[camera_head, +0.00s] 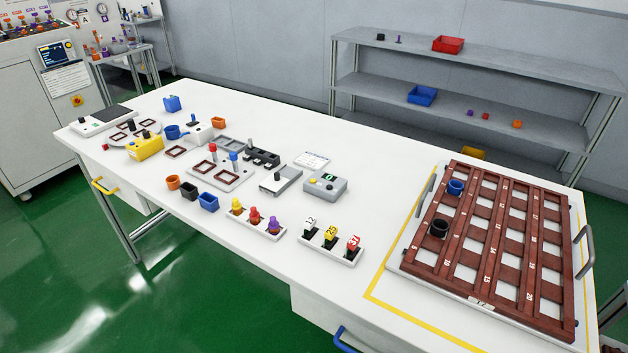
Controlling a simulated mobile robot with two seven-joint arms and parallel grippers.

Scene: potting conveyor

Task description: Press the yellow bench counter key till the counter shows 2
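The bench counter (326,188) looks to be the small grey box near the middle of the white table. A small dark display with green on it sits on its top, and the figure is too small to read. A yellow key (313,182) shows on the left part of its top. Nothing touches the box or the key. Neither of my grippers is in view.
A white card (311,161) lies behind the counter, and a grey device (281,181) stands to its left. A holder with numbered tags (331,246) is in front. A brown slotted grid tray (494,243) fills the right end. The table between counter and tray is clear.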

